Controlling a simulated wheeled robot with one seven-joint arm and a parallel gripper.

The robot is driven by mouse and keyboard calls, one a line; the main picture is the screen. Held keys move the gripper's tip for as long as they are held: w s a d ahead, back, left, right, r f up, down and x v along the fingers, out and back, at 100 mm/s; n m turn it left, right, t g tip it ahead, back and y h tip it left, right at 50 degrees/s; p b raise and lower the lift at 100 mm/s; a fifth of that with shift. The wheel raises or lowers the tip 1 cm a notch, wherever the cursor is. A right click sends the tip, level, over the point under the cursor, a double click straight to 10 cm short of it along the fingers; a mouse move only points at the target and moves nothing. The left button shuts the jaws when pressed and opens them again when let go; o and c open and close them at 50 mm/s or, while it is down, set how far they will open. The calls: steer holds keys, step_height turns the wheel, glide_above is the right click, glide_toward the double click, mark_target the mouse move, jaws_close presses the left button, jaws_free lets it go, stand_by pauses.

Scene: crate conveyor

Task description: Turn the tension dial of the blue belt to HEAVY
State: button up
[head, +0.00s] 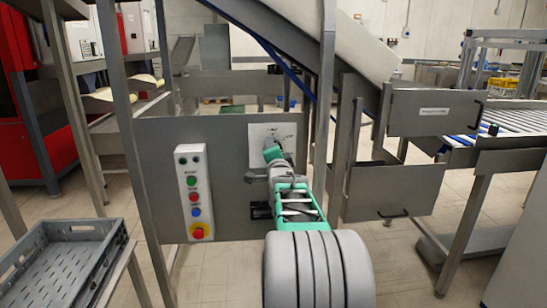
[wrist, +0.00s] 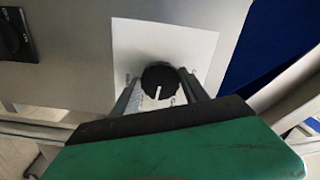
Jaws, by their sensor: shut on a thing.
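The tension dial (wrist: 159,78) is a round black knob with a white pointer line, on a white label plate (wrist: 205,48) in the wrist view. Its pointer line points down in that picture. My gripper (wrist: 160,88) is shut on the dial, with one finger at each side of it. In the head view my gripper (head: 272,152) reaches the white label plate (head: 257,132) on the grey panel and hides the dial. The label's lettering is too small to read. A strip of blue belt (wrist: 262,45) shows at the right of the wrist view.
A control box (head: 195,190) with several coloured buttons is left of the label plate. A black switch (wrist: 14,38) is at the wrist view's upper left. Grey metal posts stand close on both sides of my arm. A grey crate (head: 60,262) is at lower left.

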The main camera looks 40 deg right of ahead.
steer(key=shift+r+m+b, duration=0.1)
steer(key=shift+m+b, duration=0.65)
steer(key=shift+m, duration=1.45)
steer(key=o, duration=1.4)
steer(key=shift+c, duration=0.2)
steer(key=v, duration=0.7)
steer(key=shift+s+a+p, duration=0.3)
steer(key=shift+p, duration=0.05)
